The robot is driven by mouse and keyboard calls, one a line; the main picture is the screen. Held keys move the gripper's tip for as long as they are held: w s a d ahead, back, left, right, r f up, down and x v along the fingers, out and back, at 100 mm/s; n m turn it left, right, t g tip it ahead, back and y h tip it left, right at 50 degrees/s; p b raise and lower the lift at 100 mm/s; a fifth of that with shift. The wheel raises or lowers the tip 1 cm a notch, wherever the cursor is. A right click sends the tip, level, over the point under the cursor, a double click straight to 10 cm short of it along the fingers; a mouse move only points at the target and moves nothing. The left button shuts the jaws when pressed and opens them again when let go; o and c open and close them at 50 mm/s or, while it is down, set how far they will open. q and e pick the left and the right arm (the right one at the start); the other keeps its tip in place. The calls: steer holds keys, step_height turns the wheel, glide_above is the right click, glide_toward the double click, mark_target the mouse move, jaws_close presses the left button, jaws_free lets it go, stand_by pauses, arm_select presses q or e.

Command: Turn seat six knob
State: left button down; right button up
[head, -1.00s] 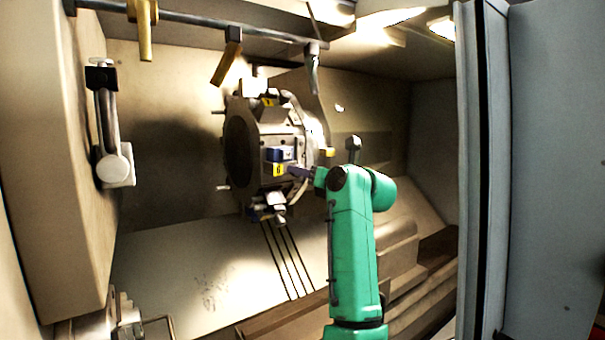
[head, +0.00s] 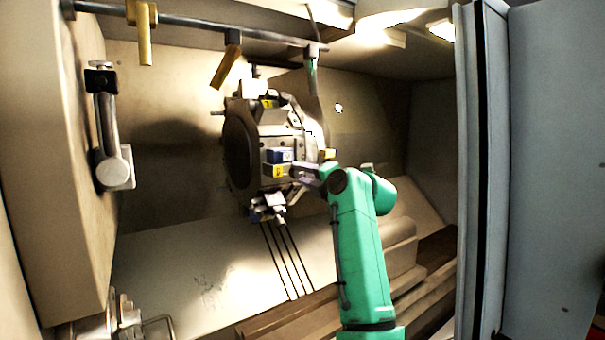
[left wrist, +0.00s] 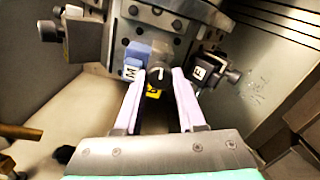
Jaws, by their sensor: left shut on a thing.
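The round tool turret (head: 238,150) stands in the middle of the head view. On its near side is a blue block (head: 280,155) above a yellow label marked 6 (head: 278,171). In the left wrist view the black knob (left wrist: 155,76) with a white line shows beside the blue block (left wrist: 135,62) marked M, with the yellow label (left wrist: 153,93) partly hidden near it. My left gripper (head: 303,171) is at this seat; in the left wrist view its pale fingers (left wrist: 160,77) are shut on the knob, one on each side. The knob is hard to make out in the head view. My right gripper is not in view.
Another seat with a white-marked block (left wrist: 199,72) is close right of the fingers in the wrist view. A grey probe arm (head: 109,140) is at left, a door edge (head: 480,170) at right.

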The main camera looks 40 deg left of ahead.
arm_select(q)
steer(key=shift+r+m, duration=0.1)
steer(key=shift+m, duration=0.7)
steer(key=c, duration=0.5)
jaws_free()
steer(key=shift+d, duration=0.1)
